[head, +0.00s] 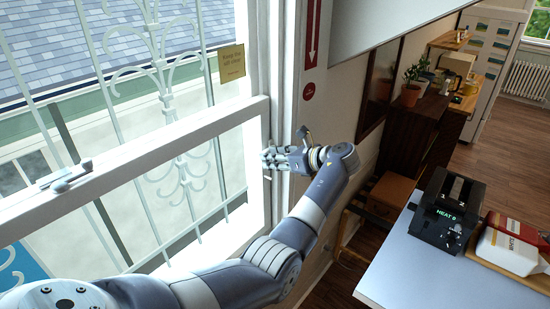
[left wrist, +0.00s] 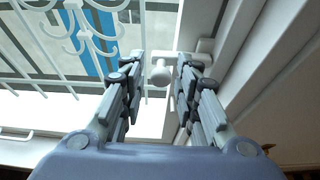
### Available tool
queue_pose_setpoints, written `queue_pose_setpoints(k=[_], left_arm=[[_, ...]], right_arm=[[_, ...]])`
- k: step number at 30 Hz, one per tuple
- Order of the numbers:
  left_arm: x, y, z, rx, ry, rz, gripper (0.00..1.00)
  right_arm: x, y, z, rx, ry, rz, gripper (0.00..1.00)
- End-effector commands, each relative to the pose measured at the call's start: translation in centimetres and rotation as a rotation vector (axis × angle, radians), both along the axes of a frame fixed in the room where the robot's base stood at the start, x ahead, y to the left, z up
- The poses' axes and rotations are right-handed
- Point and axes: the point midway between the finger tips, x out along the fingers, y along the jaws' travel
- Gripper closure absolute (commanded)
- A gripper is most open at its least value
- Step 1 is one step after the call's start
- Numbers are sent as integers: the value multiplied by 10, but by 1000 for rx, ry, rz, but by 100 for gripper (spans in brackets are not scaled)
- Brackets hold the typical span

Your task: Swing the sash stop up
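My left gripper (head: 270,160) is at the right side of the window frame, beside the end of the sash rail (head: 215,120). In the left wrist view my left gripper (left wrist: 163,66) is open. Its two fingers stand on either side of the knob, with gaps; I cannot tell if either touches it. My right gripper is in neither view.
A sash latch (head: 68,177) sits on the rail at left. A yellow note (head: 231,63) hangs on the window. White bars (head: 165,100) stand outside. A counter (head: 450,265) with a black toaster (head: 447,210) and a bread bag (head: 510,247) is at right.

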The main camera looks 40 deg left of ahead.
Motion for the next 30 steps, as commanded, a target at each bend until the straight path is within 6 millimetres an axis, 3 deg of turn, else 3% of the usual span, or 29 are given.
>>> queue_pose_setpoints(k=[13, 24, 30], left_arm=[[1, -10, 4, -1, -3, -4, 63], [-4, -78, 32, -2, -2, -3, 63], [-6, -103, 42, -2, -1, -2, 63]], right_arm=[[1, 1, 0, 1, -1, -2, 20], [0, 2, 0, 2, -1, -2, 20], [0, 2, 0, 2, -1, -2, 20]])
